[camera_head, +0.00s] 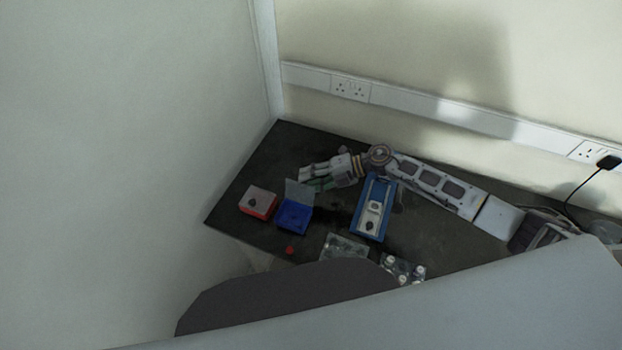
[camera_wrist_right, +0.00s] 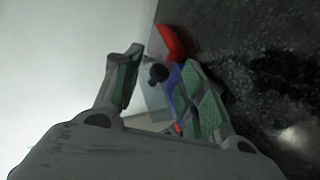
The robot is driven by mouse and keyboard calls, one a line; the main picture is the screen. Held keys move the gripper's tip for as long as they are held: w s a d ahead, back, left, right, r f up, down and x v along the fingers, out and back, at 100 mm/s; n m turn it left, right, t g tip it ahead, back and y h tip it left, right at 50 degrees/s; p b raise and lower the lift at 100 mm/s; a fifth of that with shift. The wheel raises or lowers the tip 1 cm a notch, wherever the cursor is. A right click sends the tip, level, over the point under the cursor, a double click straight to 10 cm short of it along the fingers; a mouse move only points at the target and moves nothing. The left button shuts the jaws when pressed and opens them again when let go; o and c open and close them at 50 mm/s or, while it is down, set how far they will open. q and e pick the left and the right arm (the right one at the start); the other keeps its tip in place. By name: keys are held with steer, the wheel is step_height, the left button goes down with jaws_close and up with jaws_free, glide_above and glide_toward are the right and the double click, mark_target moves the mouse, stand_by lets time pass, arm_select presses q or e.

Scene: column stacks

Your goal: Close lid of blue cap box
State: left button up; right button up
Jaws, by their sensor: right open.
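The blue box (camera_head: 294,216) stands on the dark table in the head view, left of centre. Its translucent lid (camera_head: 299,191) is raised at its back edge, so the box is open. In the right wrist view, part of the blue box (camera_wrist_right: 176,77) shows between my fingers, partly hidden by the right-hand one. My right gripper (camera_head: 309,180) is open and empty, just behind and right of the raised lid. In the wrist view, my right gripper (camera_wrist_right: 165,85) has its fingers spread. Whether it touches the lid cannot be told. My left gripper is not in view.
A red box (camera_head: 261,207) with a pale lid and dark knob stands just left of the blue box. A blue tray (camera_head: 367,224) with a pale device lies to its right. A small red object (camera_head: 290,250) and clear packs (camera_head: 345,246) lie in front.

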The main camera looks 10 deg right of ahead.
steer(key=shift+c, duration=0.2)
jaws_close()
steer(key=shift+s+f, duration=0.1)
steer(key=shift+f, duration=0.05)
